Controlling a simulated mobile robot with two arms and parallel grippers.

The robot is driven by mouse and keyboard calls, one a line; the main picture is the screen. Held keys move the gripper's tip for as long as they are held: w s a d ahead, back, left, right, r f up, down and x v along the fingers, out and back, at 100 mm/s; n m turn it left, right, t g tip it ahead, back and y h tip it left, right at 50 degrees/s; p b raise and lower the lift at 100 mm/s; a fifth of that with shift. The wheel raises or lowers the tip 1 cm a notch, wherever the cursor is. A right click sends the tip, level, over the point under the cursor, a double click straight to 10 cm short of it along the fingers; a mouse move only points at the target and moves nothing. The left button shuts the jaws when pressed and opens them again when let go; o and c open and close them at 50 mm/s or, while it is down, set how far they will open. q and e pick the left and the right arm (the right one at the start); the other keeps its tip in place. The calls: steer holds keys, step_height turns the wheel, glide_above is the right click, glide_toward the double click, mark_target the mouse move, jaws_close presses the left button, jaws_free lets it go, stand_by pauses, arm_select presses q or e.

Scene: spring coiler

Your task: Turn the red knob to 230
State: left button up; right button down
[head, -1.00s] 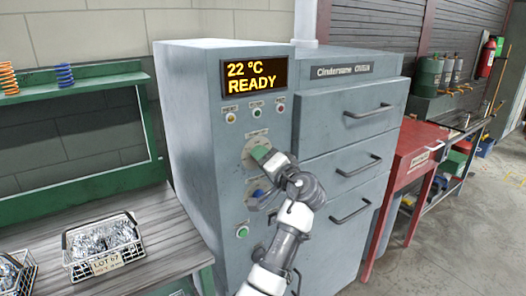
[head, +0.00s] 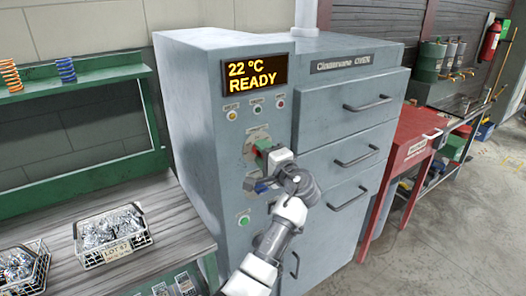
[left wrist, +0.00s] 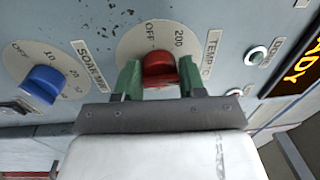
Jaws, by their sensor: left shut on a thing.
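The red knob (left wrist: 160,68) sits on a pale round dial (left wrist: 131,48) on the oven's front panel. The dial reads OFF and 200, with a TEMP °C label beside it. My left gripper (left wrist: 159,76) has its two green fingers on either side of the red knob and is shut on it. The knob's exact setting cannot be read. My right gripper is not in view.
The blue SOAK MIN knob (left wrist: 42,86) is close to the red one, below it on the panel. The oven display (head: 254,76) reads 22 °C READY. A green button (head: 244,220) is lower down. Drawer handles (head: 367,104) stick out on the right.

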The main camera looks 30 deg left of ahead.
arm_select(q)
steer(key=shift+f, duration=0.2)
steer(key=o, duration=0.9)
steer(key=shift+r, duration=0.1)
steer(key=shift+b+v, duration=1.5)
steer(key=shift+v, duration=3.95)
